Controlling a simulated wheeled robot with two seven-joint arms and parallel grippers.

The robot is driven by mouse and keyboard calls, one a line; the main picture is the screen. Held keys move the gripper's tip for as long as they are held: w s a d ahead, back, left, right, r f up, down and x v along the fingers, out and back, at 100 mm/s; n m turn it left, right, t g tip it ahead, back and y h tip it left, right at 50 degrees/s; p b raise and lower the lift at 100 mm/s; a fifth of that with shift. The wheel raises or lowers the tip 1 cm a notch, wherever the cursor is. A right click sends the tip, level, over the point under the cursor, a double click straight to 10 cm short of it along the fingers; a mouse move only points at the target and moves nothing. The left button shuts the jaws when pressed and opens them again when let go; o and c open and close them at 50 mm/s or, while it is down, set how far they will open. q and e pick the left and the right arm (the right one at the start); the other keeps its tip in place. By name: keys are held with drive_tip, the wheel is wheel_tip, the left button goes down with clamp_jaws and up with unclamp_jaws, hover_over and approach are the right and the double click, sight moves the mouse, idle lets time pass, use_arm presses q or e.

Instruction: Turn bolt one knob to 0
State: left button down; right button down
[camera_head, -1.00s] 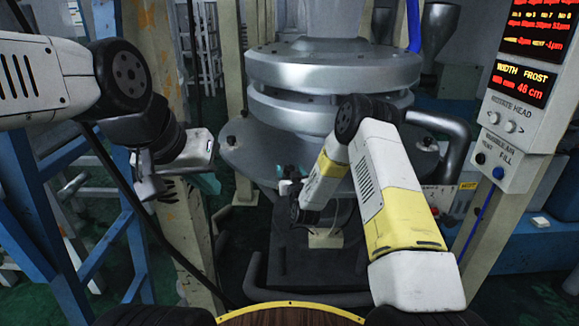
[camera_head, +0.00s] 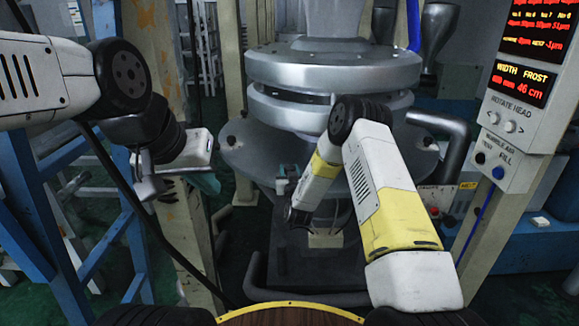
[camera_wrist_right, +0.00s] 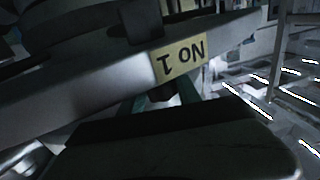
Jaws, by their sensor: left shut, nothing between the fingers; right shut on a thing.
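In the right wrist view, a yellow label (camera_wrist_right: 180,60) on the metal ring's edge shows "NO 1" upside down. Just below it, my right gripper (camera_wrist_right: 163,100) has its teal fingers shut on the bolt one knob (camera_wrist_right: 163,91), a small grey part mostly hidden by the fingers and the dark gripper body. The knob's setting cannot be read. In the head view, my right gripper (camera_head: 284,181) is at the front lower rim of the big metal machine (camera_head: 335,70). My left gripper (camera_head: 207,181) is shut and empty, left of the machine's flange and apart from it.
A display panel (camera_head: 520,90) with red digits and buttons stands at the right. A beige post (camera_head: 165,130) and blue frame (camera_head: 40,210) stand at the left, close to my left arm. A curved pipe (camera_head: 455,135) runs right of the machine.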

sight(286, 172)
drive_tip(key=m+h, duration=0.2)
drive_tip(key=h, duration=0.1)
drive_tip(key=m+h, duration=0.1)
drive_tip(key=h, duration=0.1)
drive_tip(key=shift+a+m+h, duration=0.2)
drive_tip(key=shift+m+h, duration=0.2)
drive_tip(key=shift+d+m+g+h, duration=0.1)
drive_tip(key=shift+m+g+h, duration=0.75)
drive_tip(key=shift+h, duration=0.55)
drive_tip(key=shift+m+g+h, duration=0.55)
drive_tip(key=shift+m+h, duration=0.5)
drive_tip(key=shift+h, duration=0.35)
drive_tip(key=c, duration=0.9)
unclamp_jaws()
drive_tip(key=shift+o, duration=0.2)
drive_tip(key=v, duration=0.7)
drive_tip(key=shift+s+a, duration=0.3)
